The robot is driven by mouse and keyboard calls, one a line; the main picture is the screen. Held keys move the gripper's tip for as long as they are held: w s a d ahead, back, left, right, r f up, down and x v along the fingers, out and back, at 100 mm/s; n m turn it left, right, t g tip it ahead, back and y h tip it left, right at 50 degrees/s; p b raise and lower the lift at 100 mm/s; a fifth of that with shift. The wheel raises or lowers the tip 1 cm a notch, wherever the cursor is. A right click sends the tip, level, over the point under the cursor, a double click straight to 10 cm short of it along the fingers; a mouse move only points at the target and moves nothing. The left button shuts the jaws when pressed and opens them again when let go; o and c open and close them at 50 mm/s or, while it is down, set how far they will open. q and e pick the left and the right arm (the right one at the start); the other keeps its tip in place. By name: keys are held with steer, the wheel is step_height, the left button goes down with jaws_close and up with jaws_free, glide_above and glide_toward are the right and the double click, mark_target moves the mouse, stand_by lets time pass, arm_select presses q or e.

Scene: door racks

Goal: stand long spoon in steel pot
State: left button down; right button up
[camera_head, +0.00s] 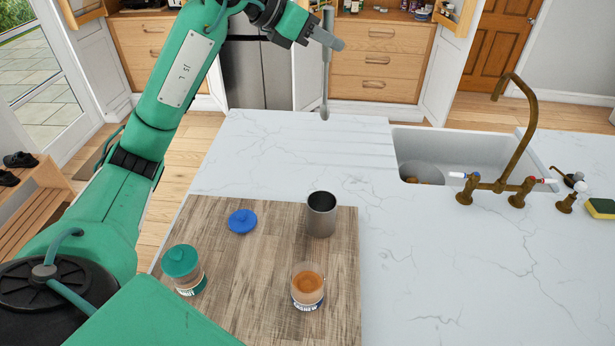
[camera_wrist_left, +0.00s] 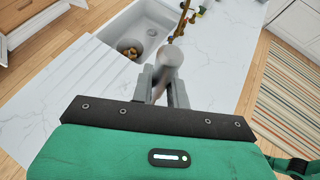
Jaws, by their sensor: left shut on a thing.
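A long grey spoon (camera_head: 325,85) hangs upright in the air above the far part of the counter, its lower end downward. My left gripper (camera_head: 327,38) is shut on its upper part. In the left wrist view the spoon (camera_wrist_left: 168,57) shows end-on between the fingers (camera_wrist_left: 164,84). The steel pot (camera_head: 321,218) is an open grey cylinder standing upright on the wooden board (camera_head: 265,260). The spoon is apart from the pot, beyond it in the head view. My right gripper is in neither view.
A jar with a green lid (camera_head: 181,262), a blue lid (camera_head: 242,221) and an open cashew jar (camera_head: 308,287) are on the board near the pot. A sink (camera_head: 470,150) with a brass faucet (camera_head: 525,150) lies right. The white counter (camera_head: 420,270) is clear right of the board.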

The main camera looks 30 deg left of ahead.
mark_target(328, 113)
arm_select(q)
steer(key=shift+s+d+f, duration=0.1)
steer(key=shift+d+f, duration=0.15)
steer(key=shift+d, duration=0.05)
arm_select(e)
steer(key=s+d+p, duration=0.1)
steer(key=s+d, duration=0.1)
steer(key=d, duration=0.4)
arm_select(q)
steer(key=f+p, duration=0.1)
steer(key=f, duration=0.3)
steer(key=f+p, duration=0.1)
steer(key=f, duration=0.4)
steer(key=f+p, duration=0.1)
steer(key=f, duration=0.4)
steer(key=shift+s+d, duration=0.15)
steer(key=shift+d, duration=0.2)
step_height(328, 113, down, 5)
steer(key=shift+r+p, duration=0.15)
steer(key=shift+p, duration=0.85)
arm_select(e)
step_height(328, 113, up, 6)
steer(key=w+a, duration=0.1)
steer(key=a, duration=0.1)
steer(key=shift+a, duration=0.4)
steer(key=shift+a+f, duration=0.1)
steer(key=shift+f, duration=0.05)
